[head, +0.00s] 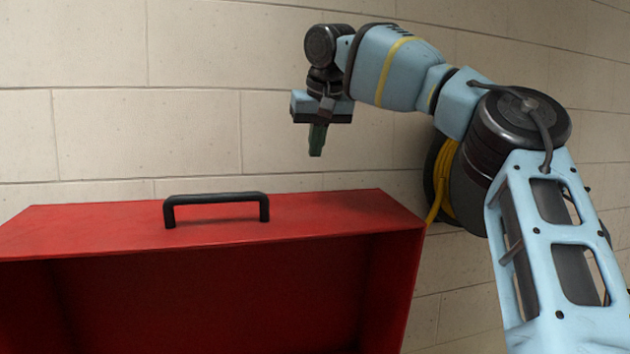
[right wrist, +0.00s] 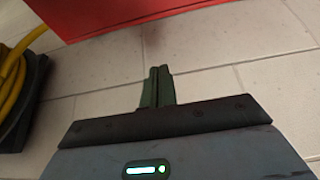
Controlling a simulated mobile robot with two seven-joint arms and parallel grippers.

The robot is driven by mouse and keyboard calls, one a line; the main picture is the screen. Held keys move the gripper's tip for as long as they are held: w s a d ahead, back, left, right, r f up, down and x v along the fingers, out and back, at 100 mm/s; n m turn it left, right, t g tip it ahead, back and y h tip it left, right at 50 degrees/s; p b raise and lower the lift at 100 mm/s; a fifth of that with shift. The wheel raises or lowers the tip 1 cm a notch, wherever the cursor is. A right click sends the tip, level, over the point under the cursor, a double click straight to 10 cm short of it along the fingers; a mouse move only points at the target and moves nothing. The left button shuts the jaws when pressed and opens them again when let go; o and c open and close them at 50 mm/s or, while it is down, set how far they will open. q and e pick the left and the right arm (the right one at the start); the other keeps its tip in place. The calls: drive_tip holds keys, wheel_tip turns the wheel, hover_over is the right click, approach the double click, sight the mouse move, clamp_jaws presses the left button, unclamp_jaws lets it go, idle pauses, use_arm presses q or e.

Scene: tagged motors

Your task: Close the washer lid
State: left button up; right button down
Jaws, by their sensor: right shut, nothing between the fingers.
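A red box-like lid (head: 330,215) with a black bar handle (head: 216,199) on its top face stands raised in front of the wall; its dark red inner side faces me. I take it for the washer lid; the body below it is out of view. My right gripper (head: 317,152) is shut and empty. It points down above the lid's top, to the right of the handle and apart from it. In the right wrist view the closed fingers (right wrist: 158,75) show below a part of the red lid (right wrist: 100,15). My left gripper is not in view.
A pale block wall (head: 190,95) stands behind the lid. A yellow hose or cable on a dark reel (head: 441,180) hangs on the wall to the right, behind my right arm; it also shows in the right wrist view (right wrist: 12,75). The space above the handle is clear.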

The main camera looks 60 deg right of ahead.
wheel_tip(320, 180, down, 7)
drive_tip(key=shift+w+d+r+p, duration=0.15)
drive_tip(key=shift+p, duration=0.6)
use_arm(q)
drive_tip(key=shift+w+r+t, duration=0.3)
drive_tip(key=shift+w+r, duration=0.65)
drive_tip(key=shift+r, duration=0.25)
use_arm(e)
drive_tip(key=shift+a+f, duration=0.2)
drive_tip(key=shift+f, duration=0.05)
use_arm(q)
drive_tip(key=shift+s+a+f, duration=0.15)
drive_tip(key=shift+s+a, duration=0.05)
use_arm(e)
drive_tip(key=shift+f, duration=0.1)
